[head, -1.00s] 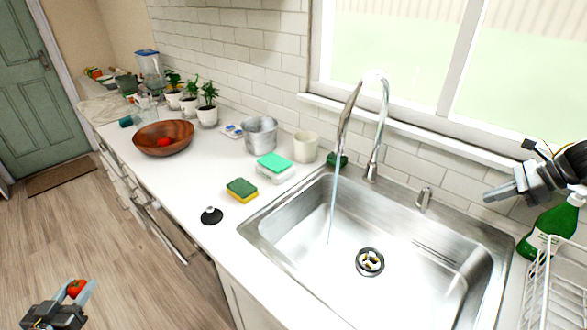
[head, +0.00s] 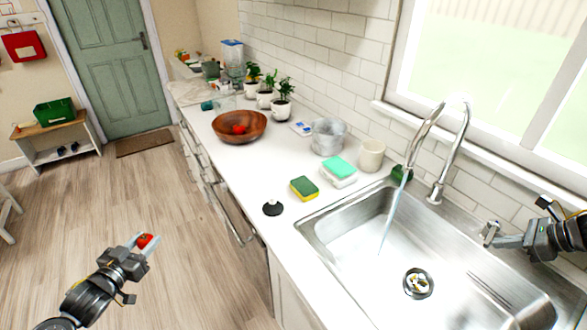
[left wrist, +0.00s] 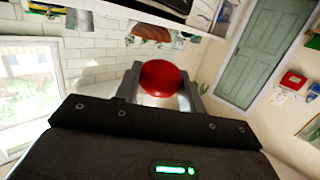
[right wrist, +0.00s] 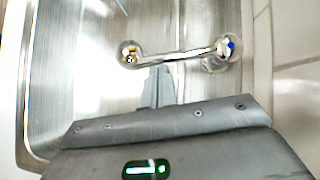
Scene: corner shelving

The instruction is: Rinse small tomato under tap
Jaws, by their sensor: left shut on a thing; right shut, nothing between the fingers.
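My left gripper (head: 140,243) is shut on a small red tomato (head: 146,240), held over the floor to the left of the counter. The tomato also shows between the fingers in the left wrist view (left wrist: 161,78). The tap (head: 437,150) stands behind the sink (head: 345,235), and a stream of water (head: 391,220) runs from it into the basin. My right gripper (head: 490,236) is shut and empty at the sink's back right, by the small metal fitting there. In the right wrist view its fingers (right wrist: 157,88) are close to a chrome fitting (right wrist: 180,56); contact is unclear.
A wooden bowl (head: 255,131) holds another red item. A yellow-green sponge (head: 304,188), a black stopper (head: 272,207), a teal-topped sponge (head: 340,170), a metal pot (head: 328,137) and a cup (head: 371,155) stand on the counter. The floor (head: 150,190) left of it is clear.

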